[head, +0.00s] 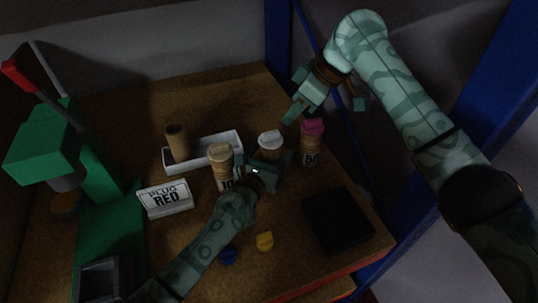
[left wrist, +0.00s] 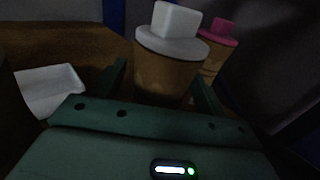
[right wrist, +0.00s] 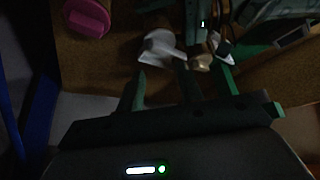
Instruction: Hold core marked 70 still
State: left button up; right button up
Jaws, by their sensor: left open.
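A core with a white cap (head: 270,143) stands on the table; no number shows on it. My left gripper (head: 262,172) is open around it, and in the left wrist view this core (left wrist: 166,75) stands between the fingers. I cannot tell whether they touch it. A core with a beige cap (head: 220,158) stands to its left, with a partly hidden label that looks like 10 or 70. A pink-capped core marked 50 (head: 311,147) stands to its right. My right gripper (head: 324,110) is open and empty above the table's back right edge.
A white tray (head: 233,139) holds a plain brown tube (head: 177,142). A sign reading RED (head: 166,198) with another word above stands left. A blue piece (head: 227,255), a yellow piece (head: 265,241) and a black pad (head: 339,219) lie in front. A green stand (head: 100,180) rises left.

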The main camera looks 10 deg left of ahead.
aim_at(271, 133)
pick_arm(q)
jog(key=c, duration=1.1)
pick_arm(e)
jog(key=o, duration=0.4)
jog(key=shift+r, duration=0.1)
jog(key=shift+o, duration=1.2)
jog(key=shift+s+a+r+t+h, duration=0.35)
jog(key=shift+s+a+r, duration=0.35)
jog(key=shift+a+r, duration=0.3)
jog(key=a+f+m, duration=0.1)
jog(key=f+m, duration=0.2)
jog(key=w+a+f+m+t+h, duration=0.1)
jog(key=f+m, duration=0.2)
jog(key=w+a+f+m+h, duration=0.1)
jog(key=f+m, duration=0.2)
jog(key=f, duration=0.1)
jog(key=shift+a+f+t+h, duration=0.1)
jog(key=shift+a+t+h, duration=0.05)
jog(key=shift+t+h, duration=0.15)
